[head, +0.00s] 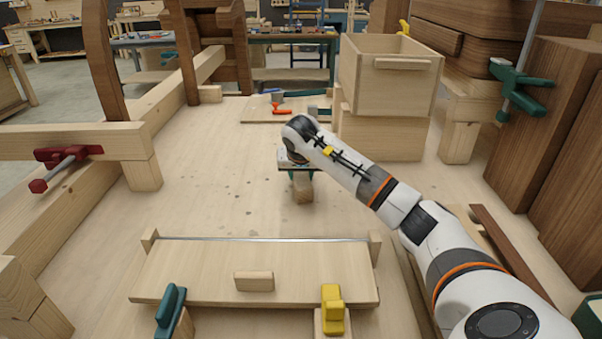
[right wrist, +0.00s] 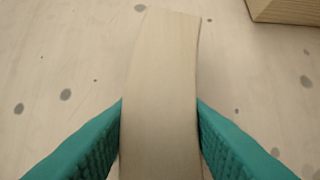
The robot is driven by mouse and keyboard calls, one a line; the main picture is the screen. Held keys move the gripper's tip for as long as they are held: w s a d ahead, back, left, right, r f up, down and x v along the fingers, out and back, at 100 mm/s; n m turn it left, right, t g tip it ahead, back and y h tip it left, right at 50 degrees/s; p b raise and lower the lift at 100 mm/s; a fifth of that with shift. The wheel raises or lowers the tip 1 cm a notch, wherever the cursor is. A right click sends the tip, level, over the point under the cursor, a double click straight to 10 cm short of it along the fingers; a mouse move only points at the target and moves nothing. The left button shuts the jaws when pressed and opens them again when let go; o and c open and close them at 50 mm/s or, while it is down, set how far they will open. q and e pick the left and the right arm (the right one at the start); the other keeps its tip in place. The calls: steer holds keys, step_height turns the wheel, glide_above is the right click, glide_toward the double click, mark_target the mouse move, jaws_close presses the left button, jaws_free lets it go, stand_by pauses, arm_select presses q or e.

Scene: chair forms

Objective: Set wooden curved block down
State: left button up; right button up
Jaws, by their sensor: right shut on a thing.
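The wooden curved block (head: 303,189) is pale wood and shows below my right gripper (head: 301,175) in the middle of the workbench in the head view. In the right wrist view the block (right wrist: 161,80) runs lengthwise between the two green fingers of the gripper (right wrist: 160,135), which press on its sides. My right gripper is shut on it. I cannot tell whether the block's lower end touches the bench top (head: 215,190). The arm hides part of the area to the right. My left gripper is not in view.
A wooden drawer box (head: 390,85) stands on blocks at the back right. A board with an orange-handled tool (head: 282,110) lies behind the gripper. A panel (head: 200,275) with a small handle lies in front, near green and yellow clamps. The bench left of the block is clear.

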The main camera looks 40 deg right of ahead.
steer(key=o, duration=1.2)
steer(key=shift+f, duration=0.1)
